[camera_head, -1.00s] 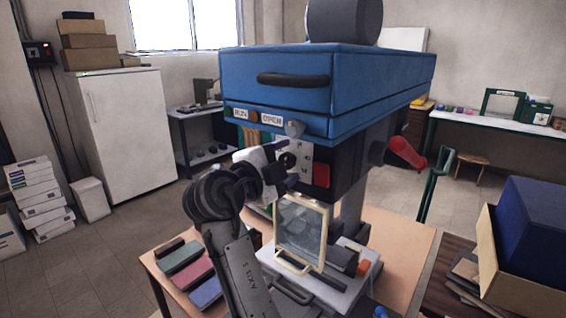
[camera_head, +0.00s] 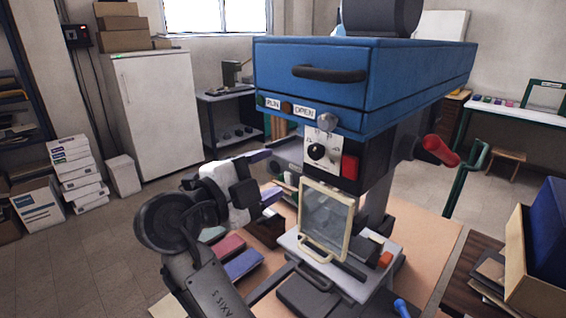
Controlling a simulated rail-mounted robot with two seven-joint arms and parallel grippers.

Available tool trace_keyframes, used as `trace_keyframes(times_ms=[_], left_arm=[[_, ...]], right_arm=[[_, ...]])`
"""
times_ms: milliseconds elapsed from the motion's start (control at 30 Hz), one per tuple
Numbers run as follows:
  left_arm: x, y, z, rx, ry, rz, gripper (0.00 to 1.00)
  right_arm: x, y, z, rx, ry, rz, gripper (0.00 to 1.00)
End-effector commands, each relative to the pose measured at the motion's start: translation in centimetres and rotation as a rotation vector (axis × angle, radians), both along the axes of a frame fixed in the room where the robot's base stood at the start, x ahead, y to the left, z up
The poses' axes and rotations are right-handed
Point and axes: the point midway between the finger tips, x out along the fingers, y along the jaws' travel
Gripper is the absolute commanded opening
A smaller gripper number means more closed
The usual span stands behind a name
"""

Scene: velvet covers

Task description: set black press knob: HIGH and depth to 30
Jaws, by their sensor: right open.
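The black press knob (camera_head: 316,151) is round and sits on a white panel (camera_head: 323,140) on the front of the drill press, below its blue cover (camera_head: 310,90). The panel's marks and the knob's setting are too small to read. My right gripper (camera_head: 268,178) is open and empty, left of the knob and apart from it, fingers pointing right. A lever with a red handle (camera_head: 440,150) sticks out on the press's right side. No depth reading can be made out. My left gripper is not in view.
A clear guard in a cream frame (camera_head: 326,218) stands below the panel, over the grey press base (camera_head: 345,285). A red block (camera_head: 349,167) sits right of the knob. Coloured blocks (camera_head: 243,265) lie on the table at left.

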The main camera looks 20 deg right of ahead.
Motion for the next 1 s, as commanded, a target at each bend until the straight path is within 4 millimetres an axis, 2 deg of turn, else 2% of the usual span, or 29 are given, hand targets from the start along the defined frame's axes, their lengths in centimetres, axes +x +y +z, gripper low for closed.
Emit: trace_keyframes(times_ms=[200, 667, 833, 1000], left_arm=[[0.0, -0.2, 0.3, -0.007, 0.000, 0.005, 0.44], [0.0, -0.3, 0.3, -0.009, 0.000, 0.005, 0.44], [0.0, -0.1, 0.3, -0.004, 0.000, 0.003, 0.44], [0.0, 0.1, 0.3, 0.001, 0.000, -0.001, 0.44]], right_arm=[[-0.7, 1.2, 0.0, -0.001, 0.000, 0.000, 0.61], [-0.8, 1.4, 0.0, -0.014, 0.023, 0.000, 0.61], [-0.8, 1.4, 0.1, -0.131, 0.213, 0.002, 0.61], [0.6, 2.4, -0.5, -0.341, 0.587, 0.140, 0.61]])
